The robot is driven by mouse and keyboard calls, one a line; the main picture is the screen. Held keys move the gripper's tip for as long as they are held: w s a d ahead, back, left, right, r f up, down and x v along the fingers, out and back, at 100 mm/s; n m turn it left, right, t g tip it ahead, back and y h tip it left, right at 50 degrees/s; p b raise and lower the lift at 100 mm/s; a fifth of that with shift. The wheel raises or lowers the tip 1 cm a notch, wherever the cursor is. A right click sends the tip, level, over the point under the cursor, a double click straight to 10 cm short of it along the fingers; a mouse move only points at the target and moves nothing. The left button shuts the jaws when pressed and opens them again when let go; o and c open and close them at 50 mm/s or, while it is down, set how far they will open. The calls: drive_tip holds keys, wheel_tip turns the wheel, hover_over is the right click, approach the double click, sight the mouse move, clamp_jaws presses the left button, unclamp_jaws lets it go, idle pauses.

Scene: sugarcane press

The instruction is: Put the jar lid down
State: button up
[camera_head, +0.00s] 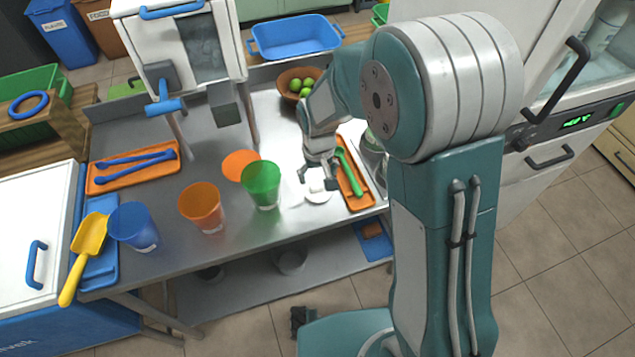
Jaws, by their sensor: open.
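The jar lid (318,195) is a small white disc with a raised knob. It appears to lie on the steel table (155,216) near the front edge, left of an orange tray. My gripper (318,182) is open, directly over the lid's knob, with its fingers close around it. Whether the fingers touch the knob is too small to tell. A glass jar (371,155) stands to the right, mostly hidden behind my arm.
A green cup (262,185), an orange cup (202,207) and a blue cup (133,227) stand along the table's front. The orange tray (359,202) with a green utensil is close on the lid's right. A bowl of limes (290,97) sits behind.

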wheel_tip(320, 180, up, 8)
drive_tip(key=shift+f, duration=0.15)
wheel_tip(320, 180, up, 5)
drive_tip(key=t, duration=0.1)
hover_over(318, 186)
drive_tip(key=s+d, duration=0.3)
drive_tip(key=s+d+r+m+t, duration=0.1)
drive_tip(key=s+d+r, duration=0.3)
drive_tip(key=s, duration=0.4)
drive_tip(key=s+d+r+m+t, duration=0.2)
drive_tip(key=s+d+r, duration=0.3)
drive_tip(key=s, duration=0.3)
drive_tip(key=shift+d+r+t, duration=0.3)
drive_tip(key=shift+r+t, duration=0.25)
drive_tip(key=shift+t, duration=0.15)
